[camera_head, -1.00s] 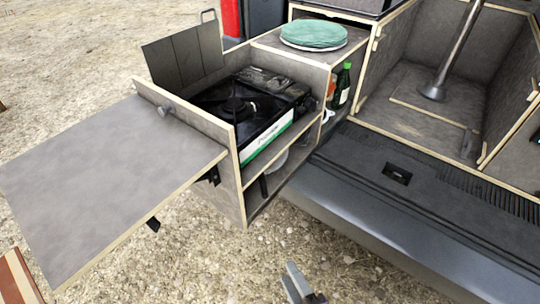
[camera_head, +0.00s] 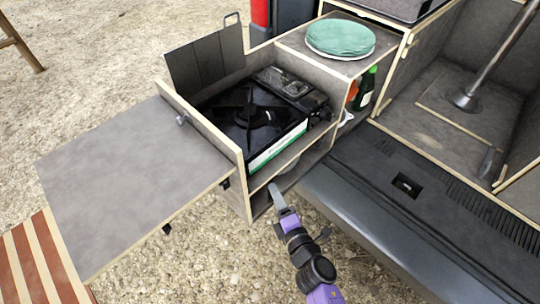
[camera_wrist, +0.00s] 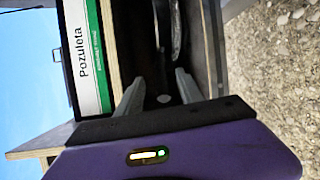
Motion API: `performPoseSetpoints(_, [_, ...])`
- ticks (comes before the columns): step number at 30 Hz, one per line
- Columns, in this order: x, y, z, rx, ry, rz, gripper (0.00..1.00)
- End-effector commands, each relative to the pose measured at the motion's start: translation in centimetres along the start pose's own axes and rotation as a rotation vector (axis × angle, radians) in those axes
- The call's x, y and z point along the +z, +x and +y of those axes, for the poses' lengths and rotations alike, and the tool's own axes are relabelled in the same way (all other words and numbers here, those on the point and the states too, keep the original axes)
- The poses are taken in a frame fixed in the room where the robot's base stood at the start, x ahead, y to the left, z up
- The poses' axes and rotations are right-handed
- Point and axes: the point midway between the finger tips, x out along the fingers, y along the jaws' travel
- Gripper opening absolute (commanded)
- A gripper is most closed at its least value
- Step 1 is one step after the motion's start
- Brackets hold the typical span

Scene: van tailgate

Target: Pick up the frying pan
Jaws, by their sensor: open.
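The frying pan is mostly hidden on the low shelf under the stove; a pale curved edge that looks like its rim (camera_head: 290,166) shows in the head view. In the wrist view, dark narrow curved shapes that look like part of the pan (camera_wrist: 177,35) stand inside the shelf opening, beyond the fingertips. My gripper (camera_head: 274,191) is at the front of this shelf, seen from above and behind. Its two fingers are spread apart in the wrist view (camera_wrist: 156,85), with nothing visibly clamped between them. I cannot tell how far the pan is from the fingertips.
The black gas stove (camera_head: 250,120) sits above the shelf in the wooden cabinet. A grey side table (camera_head: 135,180) sticks out at left. The van bumper (camera_head: 350,215) is close at right.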

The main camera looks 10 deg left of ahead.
Motion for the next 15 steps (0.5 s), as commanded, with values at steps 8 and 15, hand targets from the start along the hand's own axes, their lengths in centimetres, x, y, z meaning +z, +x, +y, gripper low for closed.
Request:
performPoseSetpoints(8, [0.1, 3.5, -0.2, 0.001, 0.0, 0.0, 0.44])
performPoseSetpoints(15, [0.1, 3.7, -0.2, 0.0, 0.001, -0.001, 0.44])
